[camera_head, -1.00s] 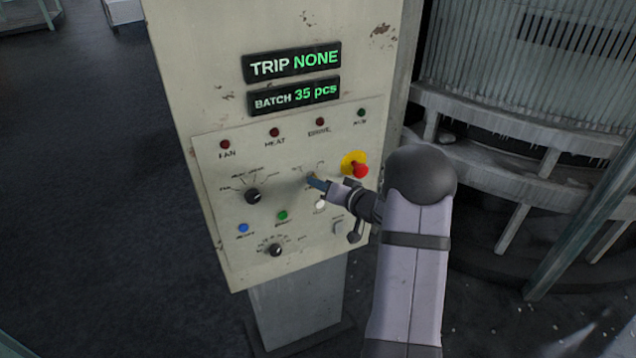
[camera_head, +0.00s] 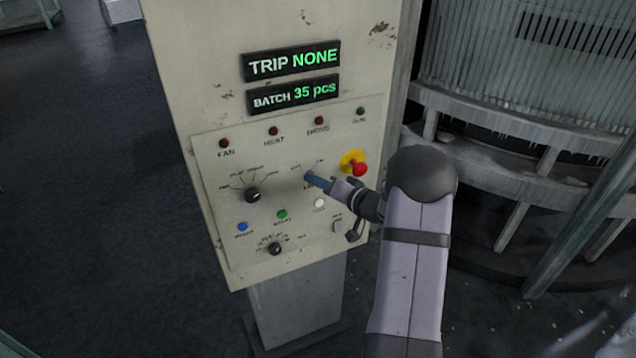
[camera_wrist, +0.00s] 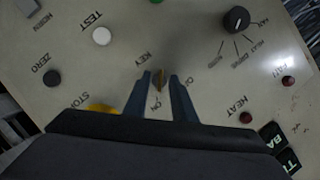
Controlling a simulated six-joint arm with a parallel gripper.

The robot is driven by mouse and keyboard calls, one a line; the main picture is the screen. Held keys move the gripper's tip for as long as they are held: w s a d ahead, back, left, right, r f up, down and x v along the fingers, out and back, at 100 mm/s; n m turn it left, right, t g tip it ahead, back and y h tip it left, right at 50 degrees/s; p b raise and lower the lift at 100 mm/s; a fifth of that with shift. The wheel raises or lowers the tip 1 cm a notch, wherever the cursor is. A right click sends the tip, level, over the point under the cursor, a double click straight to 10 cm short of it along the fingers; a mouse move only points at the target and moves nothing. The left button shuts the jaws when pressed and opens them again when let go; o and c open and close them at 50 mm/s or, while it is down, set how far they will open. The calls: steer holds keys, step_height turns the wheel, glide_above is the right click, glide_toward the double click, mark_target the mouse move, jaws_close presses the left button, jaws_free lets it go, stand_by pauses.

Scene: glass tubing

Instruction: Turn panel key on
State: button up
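The panel key (camera_wrist: 159,78) is a small brass-coloured piece that stands out of the panel, in the middle of the wrist view. It sits between the two fingertips of my gripper (camera_wrist: 161,80), with dark gaps beside it. The fingers look open around it, not closed on it. In the wrist view the key's long side runs roughly up and down the picture; its exact angle is hard to tell. In the head view my gripper (camera_head: 317,181) reaches the control panel (camera_head: 215,175) from the right, and its blue fingers hide the key.
A red emergency button on a yellow base (camera_head: 357,166) is close above right of my gripper. A white button (camera_head: 320,203) is just below. A black selector knob (camera_head: 253,195) is to the left. The displays (camera_head: 292,62) read TRIP NONE and BATCH 35 pcs.

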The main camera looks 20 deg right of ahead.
steer(key=b+v, duration=0.3)
steer(key=v, duration=0.4)
steer(key=shift+s, duration=0.2)
stand_by(0.7)
